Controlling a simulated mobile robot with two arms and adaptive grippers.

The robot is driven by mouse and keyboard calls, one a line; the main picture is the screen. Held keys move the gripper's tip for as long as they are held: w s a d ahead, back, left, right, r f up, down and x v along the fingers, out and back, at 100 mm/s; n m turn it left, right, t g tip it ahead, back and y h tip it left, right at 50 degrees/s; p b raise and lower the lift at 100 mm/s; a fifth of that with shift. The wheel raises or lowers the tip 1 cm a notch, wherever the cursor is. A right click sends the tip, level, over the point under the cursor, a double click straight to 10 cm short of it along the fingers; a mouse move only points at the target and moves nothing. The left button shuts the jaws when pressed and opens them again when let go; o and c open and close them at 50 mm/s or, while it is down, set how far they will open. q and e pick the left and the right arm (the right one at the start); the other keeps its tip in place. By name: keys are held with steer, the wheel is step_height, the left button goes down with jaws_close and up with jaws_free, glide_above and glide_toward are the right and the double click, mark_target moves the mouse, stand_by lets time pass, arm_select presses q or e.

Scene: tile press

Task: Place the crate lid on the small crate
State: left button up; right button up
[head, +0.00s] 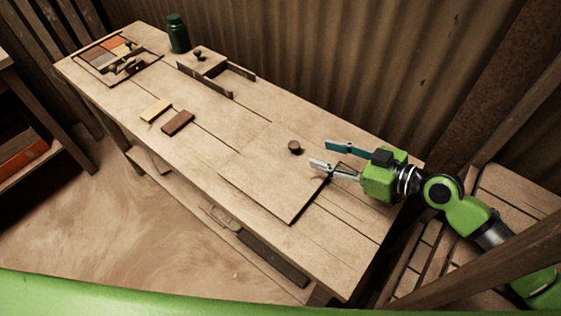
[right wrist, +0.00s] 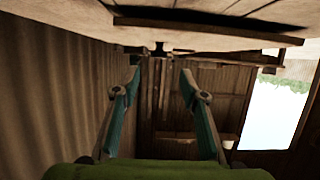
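A broad flat wooden board (head: 262,180) with a dark round knob (head: 295,148) lies on the right half of the workbench. I take it to be the crate lid. My right gripper (head: 318,155) is open and empty, its fingers spread to the right of the knob and above the board's right part. The fingers also show apart in the right wrist view (right wrist: 160,85), with nothing between them. I cannot make out the small crate for certain; a shallow framed box (head: 85,62) with coloured tiles stands at the far left end. My left gripper is out of view.
Two loose tiles, one yellow (head: 156,110) and one red-brown (head: 178,123), lie mid-bench. A knobbed wooden fixture with dark rails (head: 205,84) and a green bottle (head: 178,33) stand at the back. A corrugated wall (head: 330,60) runs behind the workbench (head: 120,93).

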mark_target(296, 145)
steer(key=x, duration=0.2)
steer(key=shift+w+a+f, duration=0.1)
steer(key=shift+w+a, duration=0.15)
steer(key=shift+w, duration=0.1)
steer(key=shift+w+a+f+p, duration=0.15)
steer(key=shift+w+a+p, duration=0.05)
steer(key=shift+a+p, duration=0.1)
steer(key=shift+a, duration=0.1)
steer(key=p+x, duration=0.2)
steer(key=x, duration=0.2)
steer(key=shift+w+a, duration=0.1)
steer(key=shift+w, duration=0.05)
steer(key=shift+w+a, duration=0.15)
steer(key=shift+a, duration=0.15)
steer(key=shift+a+f, duration=0.1)
steer(key=shift+f, duration=0.05)
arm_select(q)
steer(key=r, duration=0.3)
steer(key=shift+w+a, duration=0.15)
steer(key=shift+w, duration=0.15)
arm_select(e)
jaws_close()
